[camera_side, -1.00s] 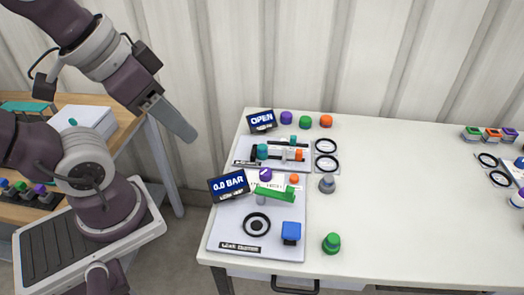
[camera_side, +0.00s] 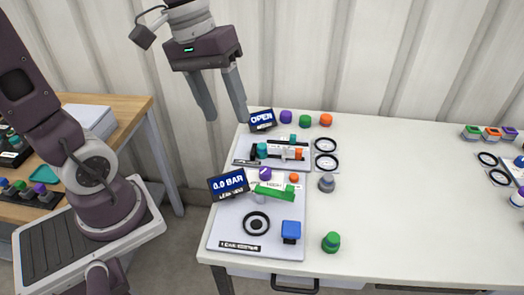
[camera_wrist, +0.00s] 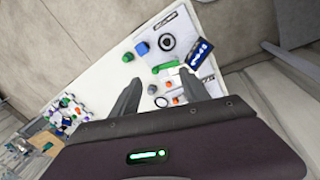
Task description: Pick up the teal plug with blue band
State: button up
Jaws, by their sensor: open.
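A teal plug (camera_side: 262,150) sits at the left of the upper manifold panel (camera_side: 243,160) on the white table. It is too small to tell whether it has a blue band. A second small teal part (camera_side: 293,139) stands at the back of that panel. My gripper (camera_side: 226,118) is open and empty, with its fingers pointing down, above and left of the panel in the side view. In the wrist view my open gripper (camera_wrist: 158,77) shows the table between and beyond its fingers; I cannot pick out the teal plug there.
Purple (camera_side: 286,117), green (camera_side: 305,120) and orange (camera_side: 326,120) plugs stand behind the panel. An OPEN display (camera_side: 262,120) and a 0.0 BAR display (camera_side: 229,185) stand at the left. A green plug (camera_side: 331,242) is near the front. The table's middle right (camera_side: 410,200) is clear.

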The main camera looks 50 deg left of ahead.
jog(key=w+a+f+n+g+h, duration=0.1)
jog(key=w+a+f+n+h, duration=0.4)
jog(key=w, duration=0.4)
jog(key=n+t+h, duration=0.3)
jog(key=n, duration=0.6)
send_over(258, 144)
jog(key=s, duration=0.3)
notch_tip(258, 144, down, 13)
jog(key=a+f+n+t, duration=0.1)
jog(key=f, duration=0.1)
jog(key=a+f+n+t, duration=0.1)
jog(key=f+n, duration=0.1)
jog(key=f, duration=0.1)
jog(key=a+f+n+t+h, duration=0.1)
jog(key=a+f, duration=0.1)
jog(key=shift+w+a+f+n, duration=0.1)
jog(key=shift+w+f+n, duration=0.2)
jog(key=shift+w+n, duration=0.1)
jog(key=x, duration=0.3)
jog(key=f+x, duration=0.1)
jog(key=x, duration=0.2)
jog(key=shift+s+f, duration=0.1)
jog(key=shift+d+f, duration=0.15)
jog(key=shift+d, duration=0.15)
grip_shut()
